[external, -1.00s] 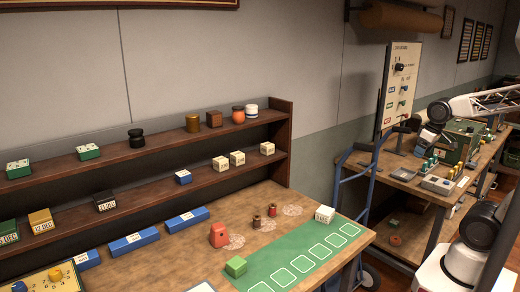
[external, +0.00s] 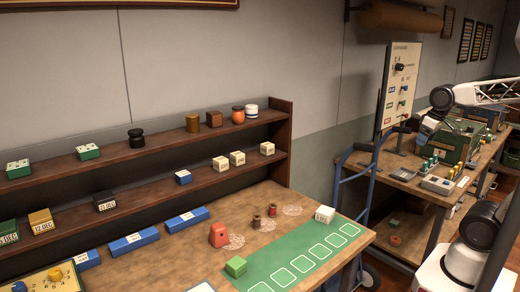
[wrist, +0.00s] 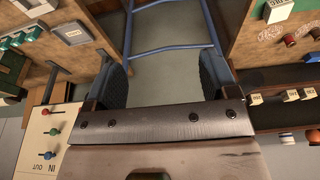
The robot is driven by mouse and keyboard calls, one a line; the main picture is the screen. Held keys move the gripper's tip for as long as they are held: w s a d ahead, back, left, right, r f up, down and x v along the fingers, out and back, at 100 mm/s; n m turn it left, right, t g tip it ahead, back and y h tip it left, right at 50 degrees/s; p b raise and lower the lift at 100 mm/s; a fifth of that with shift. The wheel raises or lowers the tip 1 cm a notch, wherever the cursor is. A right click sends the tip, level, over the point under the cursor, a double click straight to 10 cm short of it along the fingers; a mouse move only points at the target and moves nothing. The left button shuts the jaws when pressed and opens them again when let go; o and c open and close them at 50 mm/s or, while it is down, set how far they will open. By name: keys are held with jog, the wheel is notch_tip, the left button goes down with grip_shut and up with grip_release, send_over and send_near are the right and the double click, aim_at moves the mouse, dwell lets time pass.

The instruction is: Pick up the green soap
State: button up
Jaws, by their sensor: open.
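The green soap appears to be the bright green block (external: 235,266) on the near end of the green mat (external: 300,262) on the wooden table, in the external view. I do not make it out in the wrist view. My gripper (wrist: 160,78) is open and empty in the wrist view, its two dark ribbed fingers wide apart over the gap with the blue hand truck.
A white labelled box (external: 325,214) stands at the mat's far end. A red block (external: 218,235) and small spools (external: 272,210) stand beside the mat. Shelves (external: 200,175) with small boxes run behind. The blue hand truck (external: 345,205) stands between table and workbench (external: 425,185).

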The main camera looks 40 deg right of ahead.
jog(key=w+a+r+m+g+y, duration=0.1)
jog(key=w+a+m+y, duration=0.15)
jog(key=w+a, duration=0.65)
jog(key=w+a+r+m+y, duration=0.2)
jog(key=w+a+y, duration=0.15)
jog(key=a, duration=1.05)
jog(key=w+a+r+m+g+y, duration=0.1)
jog(key=w+a+m+y, duration=0.15)
jog(key=w+a, duration=0.65)
jog(key=a+f+m+g+y, duration=0.1)
jog(key=a+m+y, duration=0.15)
jog(key=a, duration=1.05)
jog(key=a+f+m+y, duration=0.15)
jog(key=a+m, duration=0.25)
jog(key=a, duration=0.9)
jog(key=a+f+m+g+y, duration=0.1)
jog(key=a+f+m, duration=0.15)
jog(key=a, duration=1.05)
send_near(236, 267)
jog(key=shift+w+a+f, duration=0.2)
jog(key=shift+w+f, duration=0.15)
jog(key=shift+f, duration=0.15)
jog(key=shift+w+a+f, duration=0.2)
jog(key=shift+w+f, duration=0.15)
jog(key=shift+f, duration=0.15)
jog(key=shift+x, duration=1.3)
